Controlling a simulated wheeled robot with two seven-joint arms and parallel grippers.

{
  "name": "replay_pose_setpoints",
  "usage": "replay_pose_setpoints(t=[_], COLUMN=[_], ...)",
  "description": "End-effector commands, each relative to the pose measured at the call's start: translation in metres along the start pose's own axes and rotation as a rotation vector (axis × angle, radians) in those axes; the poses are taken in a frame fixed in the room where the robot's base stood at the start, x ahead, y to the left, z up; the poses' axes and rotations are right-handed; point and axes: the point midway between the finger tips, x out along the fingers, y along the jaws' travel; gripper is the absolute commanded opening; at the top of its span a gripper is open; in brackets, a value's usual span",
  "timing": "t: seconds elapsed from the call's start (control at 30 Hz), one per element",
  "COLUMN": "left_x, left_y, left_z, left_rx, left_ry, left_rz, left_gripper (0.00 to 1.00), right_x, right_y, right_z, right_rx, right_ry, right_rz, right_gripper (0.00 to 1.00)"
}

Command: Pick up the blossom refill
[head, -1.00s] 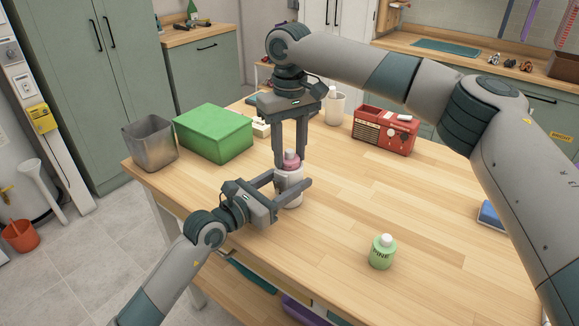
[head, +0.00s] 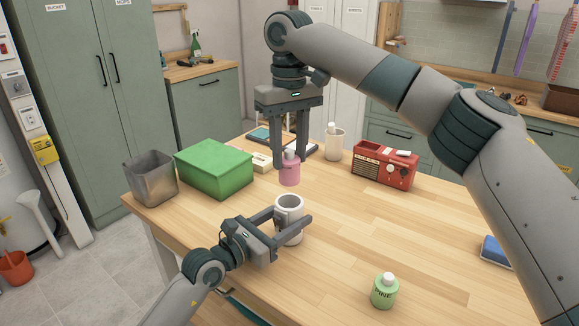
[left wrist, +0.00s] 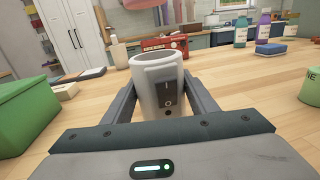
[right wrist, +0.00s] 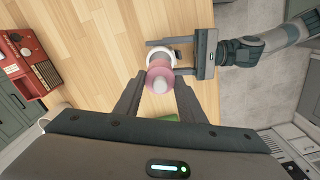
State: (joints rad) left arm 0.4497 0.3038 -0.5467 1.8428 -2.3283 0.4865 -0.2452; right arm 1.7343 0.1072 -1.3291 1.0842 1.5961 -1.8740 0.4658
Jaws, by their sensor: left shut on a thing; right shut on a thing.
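The blossom refill is a pink bottle (head: 289,172) with a pale cap, held upright in my right gripper (head: 290,160) above the table. It also shows between the fingers in the right wrist view (right wrist: 160,79). My left gripper (head: 292,222) is shut around a white open-topped cylinder (head: 289,222) standing on the table. The left wrist view shows this cylinder (left wrist: 158,85) with a dark switch panel on its side. In the head view the pink bottle is just above and behind the cylinder's open top, apart from it.
A green bottle marked PINE (head: 384,291) stands at the table's front. A green box (head: 214,168) and a grey metal bin (head: 150,178) are at left.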

Motion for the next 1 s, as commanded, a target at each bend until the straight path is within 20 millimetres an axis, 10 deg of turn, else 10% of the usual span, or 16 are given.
replay_pose_setpoints(t=[0.53, 0.57, 0.63, 1.0], left_x=[0.0, 0.0, 0.0, -0.0016], left_y=[-0.0003, -0.0003, -0.0003, 0.0], left_z=[-0.0006, -0.0006, -0.0006, -0.0003], left_rx=[-0.001, -0.001, -0.001, 0.0], left_ry=[0.001, 0.001, 0.001, 0.0], left_rz=[-0.001, -0.001, -0.001, 0.0], left_gripper=[0.24, 0.58, 0.74, 0.75], right_x=[-0.0054, -0.0053, -0.0053, -0.0052], right_y=[0.0004, 0.0004, 0.0004, 0.0004], right_z=[0.0003, 0.0003, 0.0003, 0.0003], right_rx=[0.001, 0.001, 0.001, 0.001], right_ry=[-0.001, -0.001, -0.001, -0.001], right_rz=[0.0, 0.0, 0.0, 0.0], right_gripper=[0.14, 0.14, 0.14, 0.14])
